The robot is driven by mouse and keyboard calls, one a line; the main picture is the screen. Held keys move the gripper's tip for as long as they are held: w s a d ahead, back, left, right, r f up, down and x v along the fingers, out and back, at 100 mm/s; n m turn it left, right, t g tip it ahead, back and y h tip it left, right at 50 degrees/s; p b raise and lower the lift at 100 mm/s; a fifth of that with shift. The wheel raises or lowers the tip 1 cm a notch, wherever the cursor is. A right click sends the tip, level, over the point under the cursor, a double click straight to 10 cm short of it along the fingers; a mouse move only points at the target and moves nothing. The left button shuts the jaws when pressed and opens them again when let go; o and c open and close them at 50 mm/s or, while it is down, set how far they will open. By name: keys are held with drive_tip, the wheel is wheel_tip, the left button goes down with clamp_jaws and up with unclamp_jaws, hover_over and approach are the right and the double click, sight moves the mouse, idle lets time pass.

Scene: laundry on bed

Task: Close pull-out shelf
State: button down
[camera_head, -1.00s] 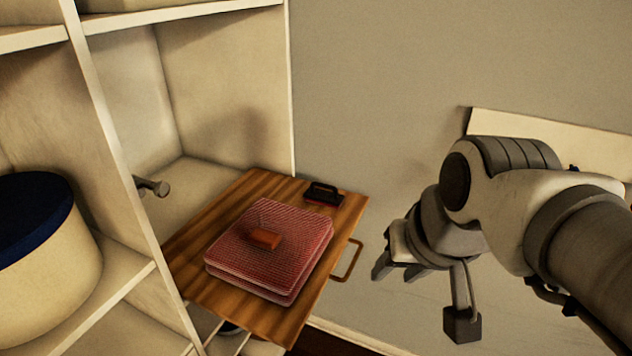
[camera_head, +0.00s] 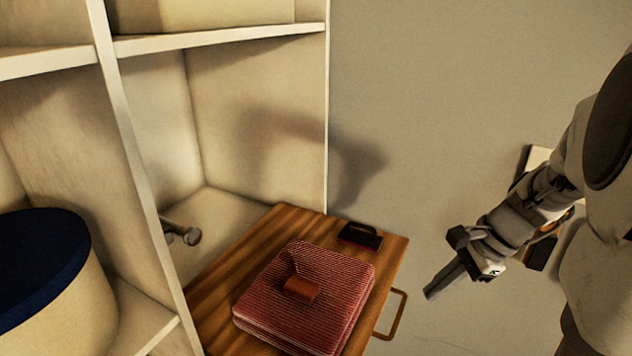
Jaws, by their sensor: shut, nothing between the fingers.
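The pull-out shelf (camera_head: 232,285) is a brown wooden board standing out from a cream cabinet. A copper-coloured loop handle (camera_head: 396,316) is on its right, outer edge. On the board lie a folded red striped cloth (camera_head: 318,275) with a small orange-brown block (camera_head: 301,290) on top, and a dark brush-like item (camera_head: 360,236) near the far corner. My gripper (camera_head: 430,294) is shut and empty. In the picture it points down and left, just right of the handle, with a visible gap between them.
A round cream box with a dark blue lid (camera_head: 40,265) stands in the left compartment. The cabinet's upright divider (camera_head: 140,170) borders the pull-out shelf. A grey knob-like fitting (camera_head: 183,233) sticks out beside it. A plain wall (camera_head: 450,120) is behind.

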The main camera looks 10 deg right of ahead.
drive_tip(key=s+d+f+m+y, duration=0.1)
drive_tip(key=d+f+m+y, duration=0.1)
drive_tip(key=d+f+m, duration=0.45)
drive_tip(key=w+a+r+x, duration=0.1)
drive_tip(key=x, duration=1.2)
drive_tip(key=shift+a+f+n, duration=0.25)
drive_tip(key=shift+a+n, duration=0.05)
drive_tip(key=shift+n, duration=0.15)
drive_tip(key=shift+w, duration=0.1)
drive_tip(key=w+a, duration=0.5)
drive_tip(key=a, duration=0.3)
drive_tip(key=w+a+p, duration=0.1)
drive_tip(key=w+a, duration=0.5)
drive_tip(key=a, duration=0.2)
drive_tip(key=w+a+p, duration=0.1)
drive_tip(key=w+a, duration=0.4)
drive_tip(key=a, duration=0.3)
drive_tip(key=shift+w+a, duration=0.3)
drive_tip(key=shift+r, duration=0.1)
